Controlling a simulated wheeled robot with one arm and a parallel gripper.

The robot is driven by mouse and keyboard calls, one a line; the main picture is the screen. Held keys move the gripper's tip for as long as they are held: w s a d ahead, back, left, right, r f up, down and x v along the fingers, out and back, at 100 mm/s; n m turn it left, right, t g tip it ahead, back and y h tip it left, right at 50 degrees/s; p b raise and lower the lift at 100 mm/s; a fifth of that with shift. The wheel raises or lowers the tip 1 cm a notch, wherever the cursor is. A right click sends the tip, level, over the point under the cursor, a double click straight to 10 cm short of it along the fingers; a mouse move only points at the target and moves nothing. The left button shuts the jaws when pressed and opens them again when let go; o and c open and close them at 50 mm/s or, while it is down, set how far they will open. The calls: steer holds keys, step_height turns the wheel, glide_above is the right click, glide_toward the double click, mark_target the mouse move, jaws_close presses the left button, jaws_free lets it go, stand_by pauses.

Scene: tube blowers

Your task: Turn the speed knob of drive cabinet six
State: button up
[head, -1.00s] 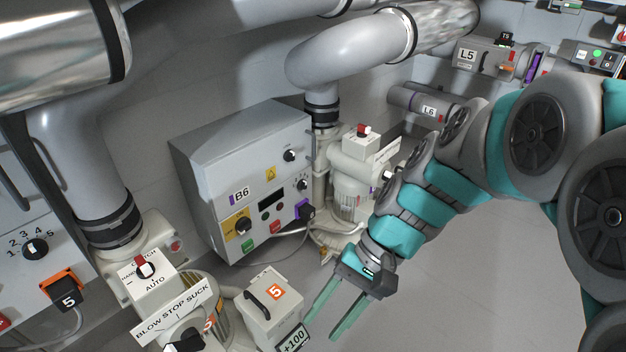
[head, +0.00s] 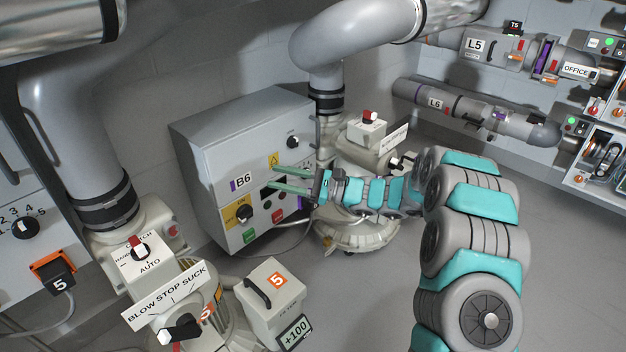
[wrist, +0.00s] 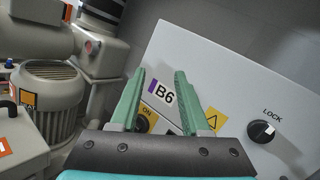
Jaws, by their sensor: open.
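The grey drive cabinet B6 (head: 215,160) stands against the wall; its front with the B6 label also shows in the wrist view (wrist: 200,60). My gripper (head: 272,177) is open and empty in front of that face, its green fingers pointing left toward the B6 label. In the wrist view both fingers (wrist: 160,76) stand apart over the face near the label. A black knob marked LOCK (wrist: 262,131) is right of the fingers; in the head view a black knob (head: 292,142) sits at the upper right. The numbered dial below it is largely hidden by my gripper.
A yellow-plated black switch (head: 244,213) is low on the cabinet. A blower (head: 365,155) stands behind my arm on the right. Another blower (head: 150,265) and a white box marked 5 (head: 270,295) stand in front. Grey floor is open at the right.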

steer(key=w+d+f+m+t+h+b, duration=0.1)
steer(key=w+d+f+m+t, duration=0.55)
steer(key=w+f, duration=0.25)
steer(key=w+d+f+m+t+h+b, duration=0.1)
steer(key=w+d+f+m+t, duration=0.4)
steer(key=w+f+t, duration=0.3)
steer(key=shift+n+g, duration=0.25)
steer(key=shift+g, duration=0.6)
steer(key=x, duration=0.5)
steer(key=f+b+x, duration=0.1)
steer(key=x, duration=0.1)
steer(key=shift+w+a+r, duration=0.15)
steer(key=shift+w+a, duration=0.2)
steer(key=c, duration=0.7)
jaws_close()
